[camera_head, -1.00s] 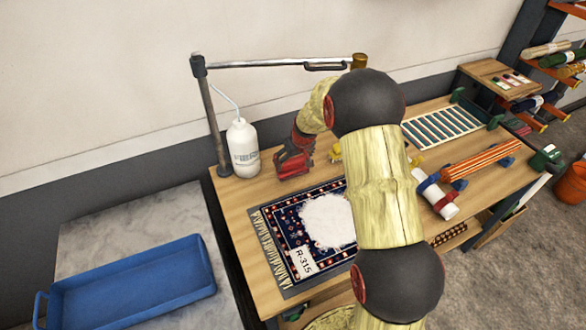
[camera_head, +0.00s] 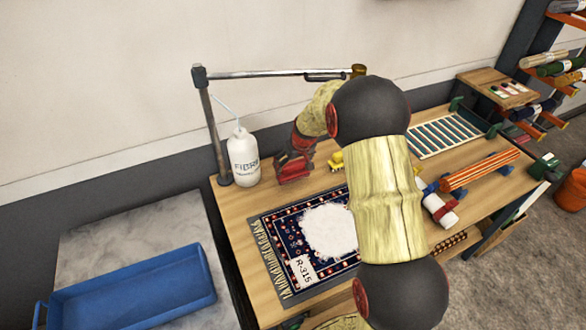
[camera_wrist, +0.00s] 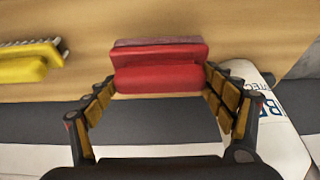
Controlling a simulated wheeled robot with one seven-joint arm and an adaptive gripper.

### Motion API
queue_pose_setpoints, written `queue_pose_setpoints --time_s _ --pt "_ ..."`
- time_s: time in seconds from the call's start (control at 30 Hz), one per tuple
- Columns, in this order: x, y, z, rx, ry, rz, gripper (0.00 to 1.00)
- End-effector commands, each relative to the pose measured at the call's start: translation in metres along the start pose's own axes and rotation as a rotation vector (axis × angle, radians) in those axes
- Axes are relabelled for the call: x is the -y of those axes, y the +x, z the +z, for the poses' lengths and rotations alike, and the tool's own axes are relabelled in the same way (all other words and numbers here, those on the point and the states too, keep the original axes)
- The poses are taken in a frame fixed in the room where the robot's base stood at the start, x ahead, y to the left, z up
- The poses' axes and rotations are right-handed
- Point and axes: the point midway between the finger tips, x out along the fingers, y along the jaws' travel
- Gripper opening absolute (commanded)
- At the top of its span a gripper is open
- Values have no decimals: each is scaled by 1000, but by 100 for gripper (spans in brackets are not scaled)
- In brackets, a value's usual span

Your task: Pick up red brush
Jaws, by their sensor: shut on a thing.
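The red brush (camera_wrist: 158,70) shows in the wrist view between the two fingers of my gripper (camera_wrist: 160,85). The fingertips press on its left and right ends, and my gripper is shut on it. In the head view the red brush (camera_head: 293,168) is at the back of the wooden table, just right of the white bottle. My arm hides part of my gripper there. Whether the brush is touching the tabletop is hard to tell.
A white bottle (camera_head: 243,158) stands close left of the brush, under a metal post and bar (camera_head: 275,73). A yellow brush (camera_head: 337,161) lies to the right. A patterned rug (camera_head: 283,238) with white foam lies in front. A blue tray (camera_head: 130,292) is at left.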

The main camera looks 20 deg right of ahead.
Motion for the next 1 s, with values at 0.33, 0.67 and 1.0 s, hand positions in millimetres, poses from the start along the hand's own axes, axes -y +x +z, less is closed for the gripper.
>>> queue_pose_setpoints --time_s 0.33,0.67,1.0 --pt "11 -80 22 -3 -2 1 53" --pt "23 -122 66 -2 0 1 53" --pt "29 -142 86 -1 -1 1 53"
